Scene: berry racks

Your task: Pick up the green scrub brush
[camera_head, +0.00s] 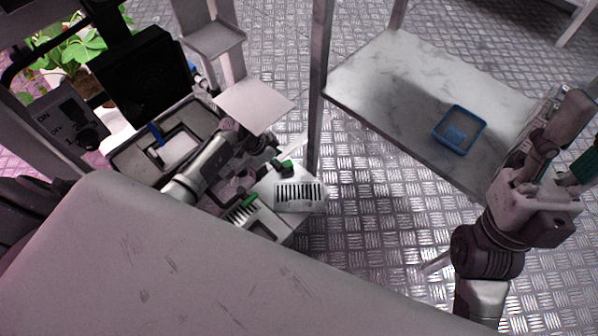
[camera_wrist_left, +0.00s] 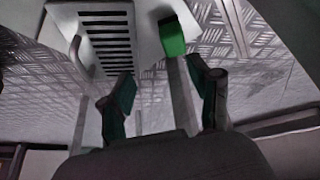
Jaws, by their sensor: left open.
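A small green piece with a dark end (camera_head: 287,166) sits on a pale surface beside a slotted panel; a bright green block (camera_wrist_left: 172,37) in the left wrist view appears to be the same thing. I cannot tell for sure which is the scrub brush. My left gripper (camera_head: 252,172) is open, its fingers (camera_wrist_left: 161,85) apart with nothing between them. The green block is beyond the fingertips, toward the right finger. My right gripper (camera_head: 568,165) is at the far right; its jaws are unclear.
The slotted panel (camera_head: 299,195) is close to my left gripper. A metal post (camera_head: 318,90) rises beside it. A blue basket (camera_head: 441,137) stands on a pale table (camera_head: 385,75) at right. A pale flat surface (camera_head: 130,270) fills the lower left. Patterned metal floor is free between.

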